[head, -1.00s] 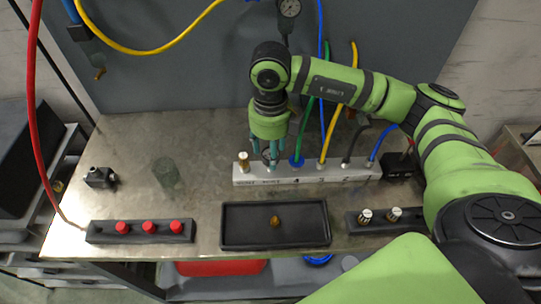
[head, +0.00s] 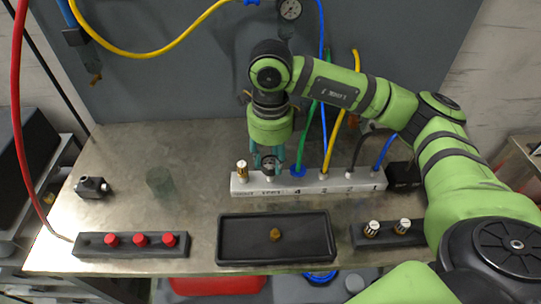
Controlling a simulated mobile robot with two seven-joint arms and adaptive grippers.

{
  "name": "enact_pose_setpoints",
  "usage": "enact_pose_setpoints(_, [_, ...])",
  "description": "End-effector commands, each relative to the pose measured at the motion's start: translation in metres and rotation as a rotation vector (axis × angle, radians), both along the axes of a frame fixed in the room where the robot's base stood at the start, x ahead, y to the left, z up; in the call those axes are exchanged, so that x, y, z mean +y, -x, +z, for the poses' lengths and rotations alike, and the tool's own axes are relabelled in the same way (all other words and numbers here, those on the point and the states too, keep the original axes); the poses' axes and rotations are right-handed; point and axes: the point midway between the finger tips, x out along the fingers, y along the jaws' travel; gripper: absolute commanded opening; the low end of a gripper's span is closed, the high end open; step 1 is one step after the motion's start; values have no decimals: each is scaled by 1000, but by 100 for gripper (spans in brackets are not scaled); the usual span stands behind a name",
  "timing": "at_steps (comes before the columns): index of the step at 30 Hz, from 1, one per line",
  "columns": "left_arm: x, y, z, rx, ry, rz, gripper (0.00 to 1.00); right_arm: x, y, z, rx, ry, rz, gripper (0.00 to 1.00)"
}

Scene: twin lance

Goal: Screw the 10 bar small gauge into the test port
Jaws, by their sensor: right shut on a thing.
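My right gripper (head: 268,158) points down over the pale manifold block (head: 310,186), at its second position from the left. It is shut on a small round gauge (head: 268,164), mostly hidden between the fingers. The gauge is right above or at the test port; I cannot tell whether its thread is in the port. The dial's marking is too small to read. My left gripper is out of view.
In front are a black tray (head: 230,240) with a brass piece (head: 275,235), a red-capped rack (head: 90,246) and another rack (head: 360,240).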

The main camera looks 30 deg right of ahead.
Motion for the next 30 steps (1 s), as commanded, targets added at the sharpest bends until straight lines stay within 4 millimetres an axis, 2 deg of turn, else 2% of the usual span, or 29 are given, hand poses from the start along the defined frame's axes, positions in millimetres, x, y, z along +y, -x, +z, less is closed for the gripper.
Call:
enact_pose_setpoints(14, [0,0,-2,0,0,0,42,1,1,-3,7,0,-736,0])
enact_pose_setpoints(30, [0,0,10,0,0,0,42,1,2,-3,8,3,-1599,0])
